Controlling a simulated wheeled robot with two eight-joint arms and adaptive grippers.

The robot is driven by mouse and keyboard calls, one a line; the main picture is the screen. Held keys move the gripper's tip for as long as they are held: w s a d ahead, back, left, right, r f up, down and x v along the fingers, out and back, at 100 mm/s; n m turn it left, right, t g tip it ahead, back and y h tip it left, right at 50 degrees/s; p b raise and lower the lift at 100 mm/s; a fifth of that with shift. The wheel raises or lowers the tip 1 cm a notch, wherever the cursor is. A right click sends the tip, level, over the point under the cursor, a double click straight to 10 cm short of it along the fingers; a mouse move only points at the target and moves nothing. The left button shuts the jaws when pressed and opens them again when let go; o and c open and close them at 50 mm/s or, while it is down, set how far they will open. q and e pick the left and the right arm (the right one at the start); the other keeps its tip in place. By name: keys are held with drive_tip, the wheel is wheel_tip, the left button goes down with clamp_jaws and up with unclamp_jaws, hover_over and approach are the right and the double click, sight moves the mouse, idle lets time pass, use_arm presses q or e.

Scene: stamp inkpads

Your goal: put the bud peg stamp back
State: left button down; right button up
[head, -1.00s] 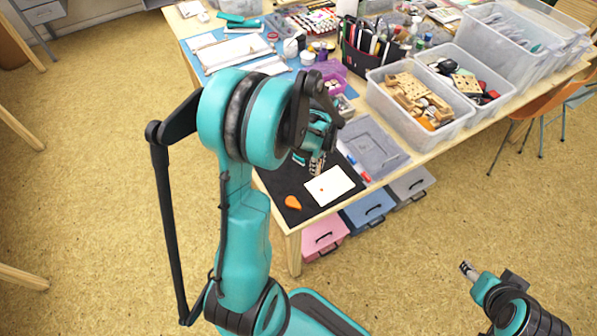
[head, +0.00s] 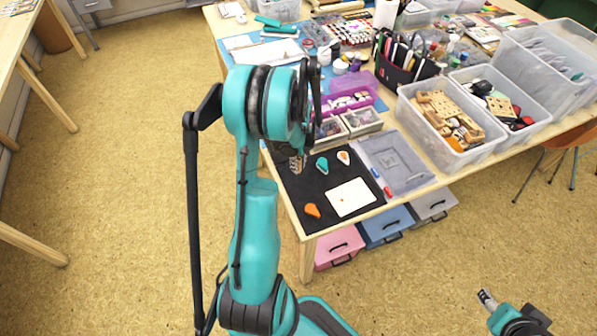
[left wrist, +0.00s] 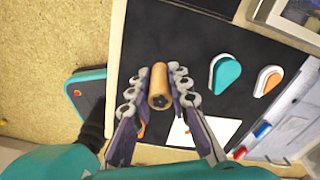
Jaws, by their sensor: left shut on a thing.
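A wooden peg stamp (left wrist: 159,80) is in the left wrist view, a short round peg with a dark mark on its near end. My left gripper (left wrist: 157,90) is shut on it, one finger on each side. In the head view my left gripper (head: 297,165) is over the left part of the black mat (head: 290,190), and the peg is hard to make out. Whether the peg touches the mat I cannot tell. My right gripper (head: 487,298) is low at the right, away from the table; its fingers are too small to judge.
On the mat are a white card (head: 350,198) with a small orange mark, an orange drop-shaped pad (head: 312,211), a teal one (head: 322,165) and an orange-and-white one (head: 343,158). A grey case (head: 395,165) lies to the right. Small clear trays (head: 360,121) stand behind the mat.

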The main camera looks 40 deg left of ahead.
use_arm(q)
drive_tip(key=shift+f+b, duration=0.65)
drive_tip(key=shift+f, duration=1.25)
drive_tip(key=c, duration=1.9)
unclamp_jaws()
drive_tip(key=shift+f, duration=0.2)
drive_tip(key=o, duration=0.5)
drive_tip(key=shift+c, duration=0.2)
drive_tip(key=shift+r, duration=0.1)
drive_tip(key=shift+r, duration=0.1)
